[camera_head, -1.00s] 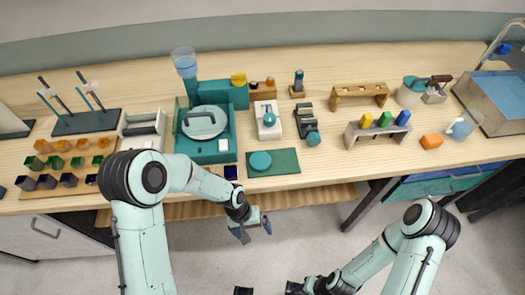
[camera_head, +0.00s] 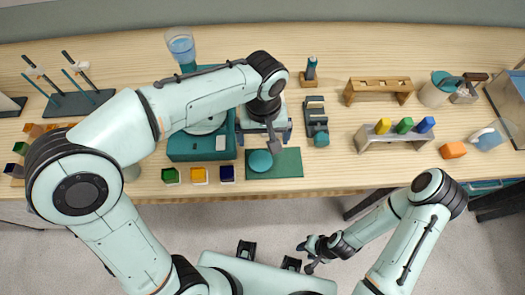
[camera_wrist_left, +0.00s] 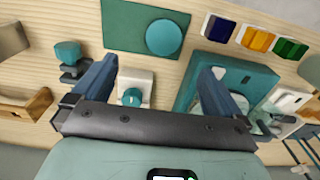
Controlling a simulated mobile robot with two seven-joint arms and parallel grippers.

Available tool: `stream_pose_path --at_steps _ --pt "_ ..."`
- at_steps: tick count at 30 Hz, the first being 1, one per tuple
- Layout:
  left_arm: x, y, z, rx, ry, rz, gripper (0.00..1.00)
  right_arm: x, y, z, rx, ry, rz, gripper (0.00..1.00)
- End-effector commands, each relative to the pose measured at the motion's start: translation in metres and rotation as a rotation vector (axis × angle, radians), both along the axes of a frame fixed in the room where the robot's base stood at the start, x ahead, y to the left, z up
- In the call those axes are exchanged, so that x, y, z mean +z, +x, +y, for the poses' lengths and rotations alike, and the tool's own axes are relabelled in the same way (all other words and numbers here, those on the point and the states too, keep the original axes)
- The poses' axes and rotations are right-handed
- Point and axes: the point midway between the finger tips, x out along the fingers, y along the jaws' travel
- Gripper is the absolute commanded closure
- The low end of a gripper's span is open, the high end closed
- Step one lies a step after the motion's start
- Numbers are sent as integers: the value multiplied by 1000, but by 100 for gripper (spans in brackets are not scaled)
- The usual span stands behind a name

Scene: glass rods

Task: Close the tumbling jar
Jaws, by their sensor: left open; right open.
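No thing here is clearly the tumbling jar. A round teal disc, perhaps a lid or jar top (camera_head: 261,160), lies on a dark green mat (camera_head: 290,168); it also shows in the left wrist view (camera_wrist_left: 163,37). A white block with a teal knob (camera_wrist_left: 133,92) shows between the fingers of my left gripper (camera_wrist_left: 157,76) in that view, with no contact seen. My left gripper (camera_head: 266,135) is open above this area and hides most of the block in the head view. My right gripper (camera_head: 312,258) is open and empty, in front of the table.
A teal machine (camera_head: 185,148) stands left of the mat, partly under my left arm. Three small coloured blocks (camera_head: 199,175) sit before it. A dark holder with a teal end (camera_head: 316,118) stands right. A wooden rack (camera_head: 380,86) and a block rack (camera_head: 395,138) are further right.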

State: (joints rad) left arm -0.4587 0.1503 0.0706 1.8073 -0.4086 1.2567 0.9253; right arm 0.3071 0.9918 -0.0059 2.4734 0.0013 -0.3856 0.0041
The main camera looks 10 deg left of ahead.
Motion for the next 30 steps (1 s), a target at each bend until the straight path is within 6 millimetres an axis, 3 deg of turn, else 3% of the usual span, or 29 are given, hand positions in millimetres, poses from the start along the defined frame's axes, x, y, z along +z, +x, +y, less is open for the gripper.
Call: stream_pose_path --at_steps 8,21,30 --pt "-4 0 0 -1 0 2 0 -1 0 0 0 0 1 57" --pt "-75 0 1 0 0 3 0 -12 -6 0 0 0 7 57" --pt "-83 0 1 -1 0 1 0 -12 -6 0 0 0 7 57"
